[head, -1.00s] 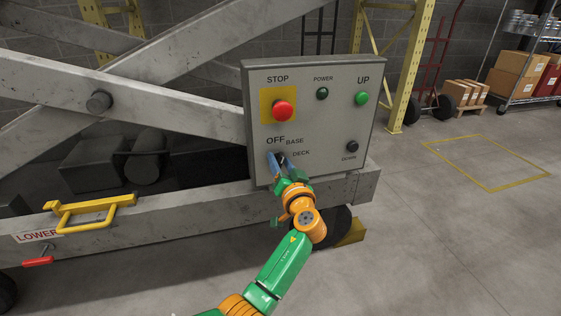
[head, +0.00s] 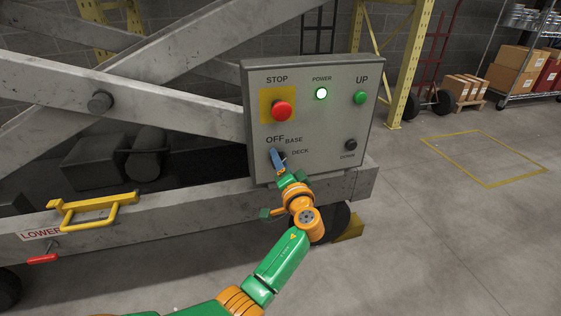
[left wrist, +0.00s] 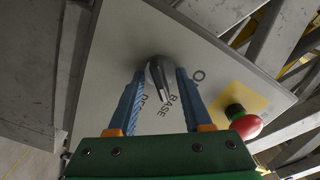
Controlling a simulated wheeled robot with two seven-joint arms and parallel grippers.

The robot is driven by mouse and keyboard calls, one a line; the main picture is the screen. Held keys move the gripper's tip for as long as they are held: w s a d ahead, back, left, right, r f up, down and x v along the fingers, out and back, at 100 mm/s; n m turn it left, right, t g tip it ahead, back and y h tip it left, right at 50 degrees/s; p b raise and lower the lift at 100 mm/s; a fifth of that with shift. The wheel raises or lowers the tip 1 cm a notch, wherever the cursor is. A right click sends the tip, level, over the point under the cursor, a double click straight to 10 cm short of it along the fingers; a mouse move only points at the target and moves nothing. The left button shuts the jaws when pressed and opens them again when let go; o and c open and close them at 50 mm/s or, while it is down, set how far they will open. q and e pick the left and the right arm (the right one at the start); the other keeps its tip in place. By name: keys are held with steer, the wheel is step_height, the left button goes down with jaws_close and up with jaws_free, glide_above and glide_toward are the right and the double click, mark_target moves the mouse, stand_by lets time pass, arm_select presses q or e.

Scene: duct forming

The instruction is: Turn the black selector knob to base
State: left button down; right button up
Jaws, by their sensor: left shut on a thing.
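The grey control box (head: 330,125) carries the black selector knob, with OFF, BASE and DECK labels around it. In the head view my left gripper (head: 279,157) covers most of the knob. In the left wrist view the knob (left wrist: 158,72) sits between the two blue fingers of my left gripper (left wrist: 156,82), which is shut on it. Its pointer there lies toward the BASE label (left wrist: 171,106). The power lamp (head: 321,94) glows bright white-green. My right gripper is not in view.
A red stop button (head: 281,111) on a yellow plate is above the knob. Green UP (head: 361,98) and black DOWN (head: 351,145) buttons are at the right. A yellow handle (head: 95,210) and red lever (head: 42,259) are on the lift frame at left.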

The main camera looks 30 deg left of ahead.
arm_select(q)
steer(key=shift+f, duration=0.15)
steer(key=shift+c, duration=1.7)
jaws_free()
steer(key=p+v, duration=0.1)
steer(key=v, duration=0.6)
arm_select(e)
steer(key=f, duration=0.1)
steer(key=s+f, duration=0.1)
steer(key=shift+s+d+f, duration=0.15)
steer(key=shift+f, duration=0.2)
arm_select(q)
steer(key=shift+d, duration=0.1)
